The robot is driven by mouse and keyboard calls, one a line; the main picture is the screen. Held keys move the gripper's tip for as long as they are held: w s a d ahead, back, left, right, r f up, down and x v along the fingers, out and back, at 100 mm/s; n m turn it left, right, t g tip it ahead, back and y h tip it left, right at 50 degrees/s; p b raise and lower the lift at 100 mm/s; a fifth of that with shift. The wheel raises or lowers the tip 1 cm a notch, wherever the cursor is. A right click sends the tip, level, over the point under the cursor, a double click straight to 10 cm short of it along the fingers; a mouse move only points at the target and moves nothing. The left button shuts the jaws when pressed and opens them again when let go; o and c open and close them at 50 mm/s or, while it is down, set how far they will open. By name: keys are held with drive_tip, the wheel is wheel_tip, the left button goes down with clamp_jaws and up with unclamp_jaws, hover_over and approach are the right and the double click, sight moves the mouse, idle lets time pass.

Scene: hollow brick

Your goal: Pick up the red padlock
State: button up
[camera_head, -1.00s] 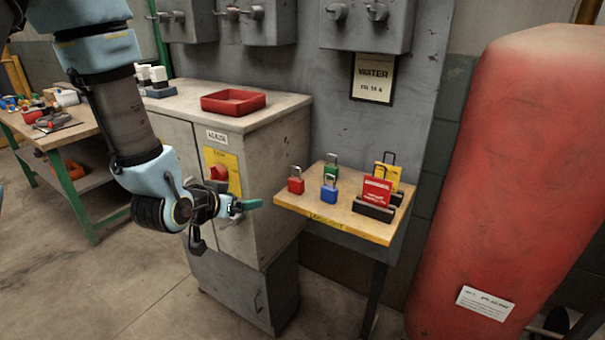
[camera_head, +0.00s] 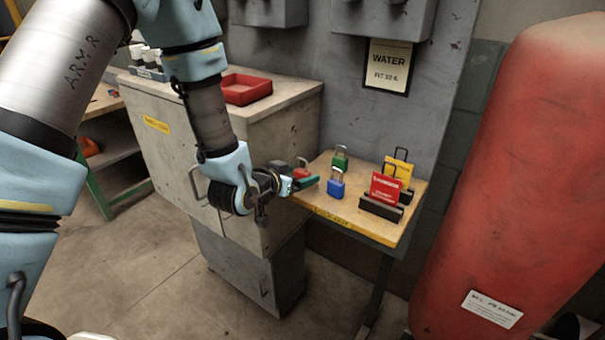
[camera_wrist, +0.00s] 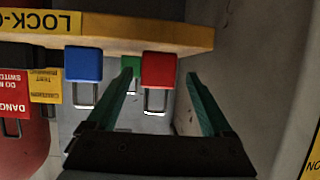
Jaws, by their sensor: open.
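The red padlock (camera_head: 301,171) stands at the left end of the small wooden shelf table, partly hidden behind my gripper (camera_head: 304,183). In the wrist view, which is upside down, the red padlock (camera_wrist: 159,68) appears between the two green fingers of my gripper (camera_wrist: 159,76), nearer the left finger. The fingers are open and empty; I cannot tell whether the tips reach past the padlock's front face.
A blue padlock (camera_head: 336,188) and a green padlock (camera_head: 340,160) stand close by on the table (camera_head: 322,208). Red and yellow tags (camera_head: 385,187) stand in holders to the right. A grey cabinet (camera_head: 270,140) with a red tray (camera_head: 243,91) is on the left.

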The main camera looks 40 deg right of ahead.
sight(305, 171)
drive_tip(key=p+x, duration=0.1)
drive_tip(key=x, duration=0.2)
drive_tip(key=p+x, duration=0.1)
drive_tip(key=shift+d+r+p, duration=0.25)
drive_tip(key=shift+d+p, duration=0.05)
drive_tip(key=shift+d+f, duration=0.2)
drive_tip(key=shift+d, duration=0.1)
clamp_jaws()
